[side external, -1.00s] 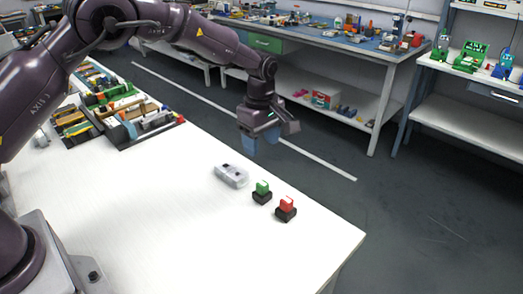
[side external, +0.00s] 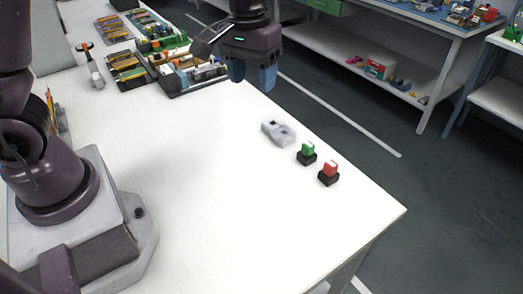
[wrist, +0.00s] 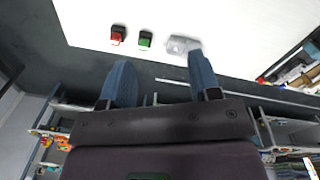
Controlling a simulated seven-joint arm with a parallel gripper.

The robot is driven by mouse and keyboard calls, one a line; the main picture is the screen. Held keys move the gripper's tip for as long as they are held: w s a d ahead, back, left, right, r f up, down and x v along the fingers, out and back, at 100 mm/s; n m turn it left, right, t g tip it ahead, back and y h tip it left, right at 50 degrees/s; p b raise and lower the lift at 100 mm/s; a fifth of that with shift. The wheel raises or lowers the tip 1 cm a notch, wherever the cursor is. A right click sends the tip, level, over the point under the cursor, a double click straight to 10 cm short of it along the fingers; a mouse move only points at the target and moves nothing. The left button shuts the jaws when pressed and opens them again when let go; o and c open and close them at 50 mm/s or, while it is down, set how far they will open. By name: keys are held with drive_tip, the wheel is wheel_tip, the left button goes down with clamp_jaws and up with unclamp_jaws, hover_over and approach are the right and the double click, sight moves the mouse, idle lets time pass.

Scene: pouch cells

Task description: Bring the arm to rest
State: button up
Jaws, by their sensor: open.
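My gripper (side external: 253,75) is open and empty, with its blue fingers above the far edge of the white table (side external: 200,200) in the side view. In the wrist view my gripper (wrist: 160,80) shows its two blue fingers spread apart with nothing between them. A pale grey block (side external: 278,132) lies on the table to the right of and below the gripper in the side view. A green button (side external: 307,153) and a red button (side external: 329,172), each on a black base, stand beside it.
Trays of parts (side external: 185,72) and more bins (side external: 125,70) sit at the table's back left. A shelved workbench (side external: 400,70) stands behind, across the floor. The table's middle and front are clear.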

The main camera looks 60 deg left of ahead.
drive_tip(key=s+a+r+m+t, duration=0.1)
drive_tip(key=s+r+m+t, duration=0.1)
drive_tip(key=s+r, duration=0.3)
drive_tip(key=s+a+r+m+t, duration=0.1)
drive_tip(key=s+r+m+t, duration=0.1)
drive_tip(key=s, duration=1)
wheel_tip(320, 180, up, 3)
drive_tip(key=shift+f+m+t, duration=0.15)
drive_tip(key=shift+m+t, duration=0.15)
drive_tip(key=shift+t, duration=0.3)
